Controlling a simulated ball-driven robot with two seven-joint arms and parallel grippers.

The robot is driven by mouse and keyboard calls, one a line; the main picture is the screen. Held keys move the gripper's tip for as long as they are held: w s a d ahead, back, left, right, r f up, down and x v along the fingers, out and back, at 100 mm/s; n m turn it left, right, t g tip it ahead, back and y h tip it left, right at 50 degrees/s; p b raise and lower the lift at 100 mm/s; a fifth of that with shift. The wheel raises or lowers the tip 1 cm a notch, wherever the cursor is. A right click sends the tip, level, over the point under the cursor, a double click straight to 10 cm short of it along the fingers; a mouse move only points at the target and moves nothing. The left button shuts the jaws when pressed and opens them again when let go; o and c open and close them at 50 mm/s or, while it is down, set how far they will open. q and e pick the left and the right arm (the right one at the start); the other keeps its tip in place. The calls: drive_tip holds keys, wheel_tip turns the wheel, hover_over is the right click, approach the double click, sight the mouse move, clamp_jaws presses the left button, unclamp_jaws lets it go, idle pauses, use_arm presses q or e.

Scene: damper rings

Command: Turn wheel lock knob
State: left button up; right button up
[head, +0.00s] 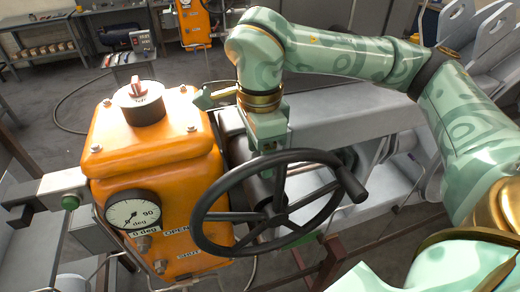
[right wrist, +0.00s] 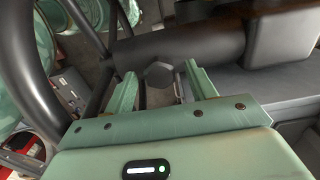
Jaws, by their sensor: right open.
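The lock knob (right wrist: 158,74) is a small dark faceted knob in the right wrist view, beside a thick black shaft. My right gripper (right wrist: 161,82) is open, with one pale green finger on each side of the knob. I see no clear contact between the fingers and the knob. In the head view my right gripper (head: 268,150) points down behind the upper rim of the black handwheel (head: 281,202). The knob cannot be made out there, hidden by the gripper and wheel. My left gripper is not in view.
The orange actuator housing (head: 150,150) stands left of the wheel, with a dial gauge (head: 132,213) on its front and a red-topped knob (head: 140,100) on top. The wheel's handle (head: 349,182) sticks out to the right. A grey duct (head: 345,115) runs behind my gripper.

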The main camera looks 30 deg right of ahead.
drive_tip(key=shift+r+p, duration=0.7)
drive_tip(key=shift+r, duration=0.2)
drive_tip(key=shift+r, duration=0.1)
wheel_tip(320, 180, up, 6)
drive_tip(key=p, duration=0.5)
